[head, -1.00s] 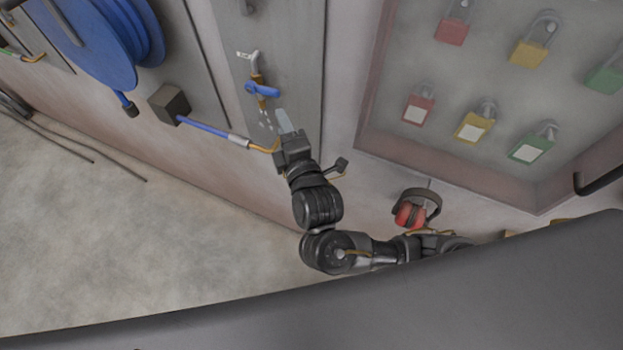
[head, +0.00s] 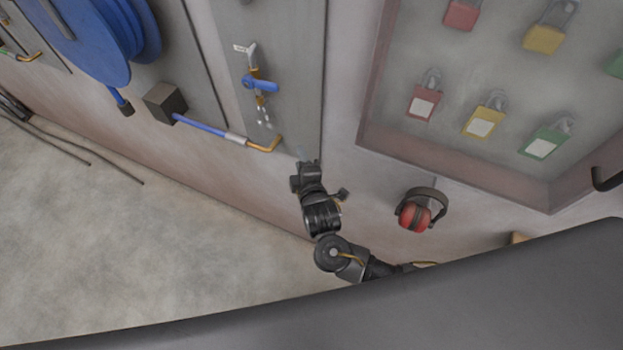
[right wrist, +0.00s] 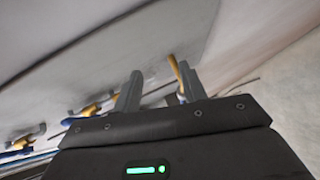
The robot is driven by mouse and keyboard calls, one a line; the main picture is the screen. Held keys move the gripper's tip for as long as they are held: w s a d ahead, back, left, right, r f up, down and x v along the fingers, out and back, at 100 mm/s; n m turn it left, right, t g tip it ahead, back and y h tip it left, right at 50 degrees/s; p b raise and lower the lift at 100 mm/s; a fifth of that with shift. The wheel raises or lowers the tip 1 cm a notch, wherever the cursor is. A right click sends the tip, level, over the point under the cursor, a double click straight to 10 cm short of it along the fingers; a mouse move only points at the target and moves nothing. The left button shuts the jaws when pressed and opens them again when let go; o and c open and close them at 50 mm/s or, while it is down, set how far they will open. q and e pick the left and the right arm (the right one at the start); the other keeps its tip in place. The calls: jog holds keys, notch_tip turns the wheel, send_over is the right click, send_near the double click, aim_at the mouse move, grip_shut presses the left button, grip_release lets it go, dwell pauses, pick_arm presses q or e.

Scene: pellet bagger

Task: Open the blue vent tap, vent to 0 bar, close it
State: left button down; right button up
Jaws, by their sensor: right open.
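The blue vent tap (head: 260,84) sits on a brass fitting on the grey wall panel in the head view. Its blue handle lies crosswise to the brass pipe, and a small white tag (head: 243,48) is above it. Small pale specks show just below the tap. My right gripper (head: 304,163) is below and to the right of the tap, apart from it. In the right wrist view its two fingers (right wrist: 161,90) are spread with nothing held between them. Brass and blue fittings blur behind them. I see no readable pressure gauge. My left gripper is out of view.
A padlock cabinet (head: 372,120) and red ear defenders (head: 416,214) are on the right.

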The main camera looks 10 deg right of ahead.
notch_tip(320, 180, down, 9)
jog(key=d+m+g+b, duration=0.1)
jog(key=d, duration=0.1)
jog(key=shift+s+d+r, duration=0.2)
jog(key=shift+s+d, duration=0.05)
jog(key=shift+d, duration=0.05)
